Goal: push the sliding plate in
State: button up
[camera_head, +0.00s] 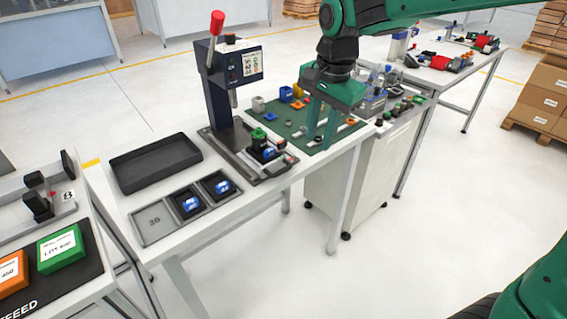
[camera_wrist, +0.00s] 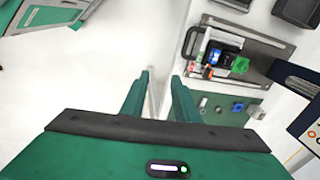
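The press (camera_head: 227,80) is dark blue with a red-knobbed lever and stands on a grey metal base. The sliding plate (camera_head: 262,156) is at the front of that base and carries a black fixture with a blue part and a green knob. In the wrist view the sliding plate (camera_wrist: 213,72) is at upper right, with the blue part and green knob on it. My green gripper (camera_head: 320,138) is to the right of the plate, pointing down, apart from it. In the wrist view my gripper (camera_wrist: 160,82) is open and empty, with a gap between its fingers.
A green mat (camera_head: 290,113) with several small coloured parts lies behind the plate. A black tray (camera_head: 155,162) and a grey tray (camera_head: 154,223) with blue parts beside it are at left. A white cabinet (camera_head: 350,185) stands right of the table.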

send_near(282, 170)
jog(key=f, duration=0.5)
jog(key=w+f, duration=0.1)
jog(key=f, duration=0.1)
jog(key=shift+w+a+f, duration=0.1)
jog(key=shift+a+f, duration=0.05)
jog(key=shift+f, duration=0.1)
jog(key=shift+c, duration=0.7)
grip_shut()
